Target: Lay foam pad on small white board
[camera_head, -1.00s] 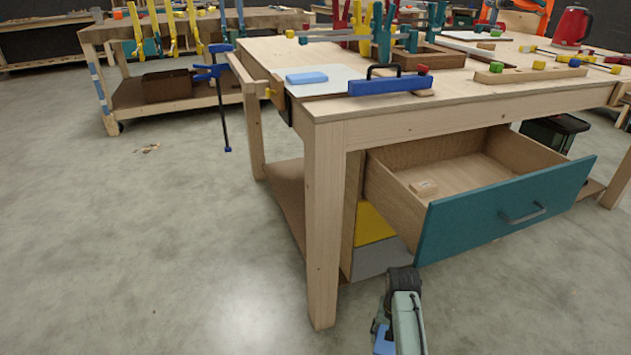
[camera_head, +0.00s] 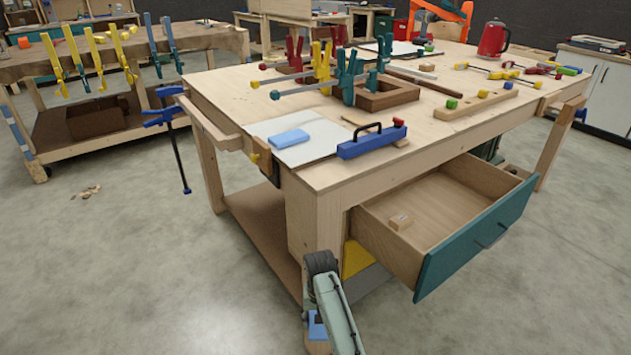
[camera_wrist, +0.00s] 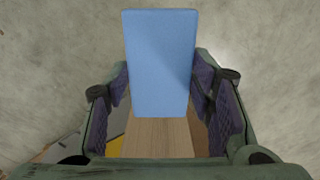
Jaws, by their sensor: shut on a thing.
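A blue block-shaped pad (camera_wrist: 160,62) fills the upper middle of the wrist view, between the purple-lined fingers of my gripper (camera_wrist: 160,90). A wooden part (camera_wrist: 155,138) of about the same width shows below it; I cannot tell whether the two are joined. In the head view the blue pad (camera_head: 317,325) is small, low and partly hidden by my arm, well below the tabletop. A white board (camera_head: 322,132) lies at the near left corner of the workbench. Another light-blue pad (camera_head: 289,138) lies flat on this board.
A blue tool with a black handle (camera_head: 372,146) lies by the board's right edge. The teal-fronted drawer (camera_head: 470,240) stands open. A blue clamp (camera_head: 165,115) hangs at the bench's left side. Clamps and a wooden tray (camera_head: 388,97) stand farther back.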

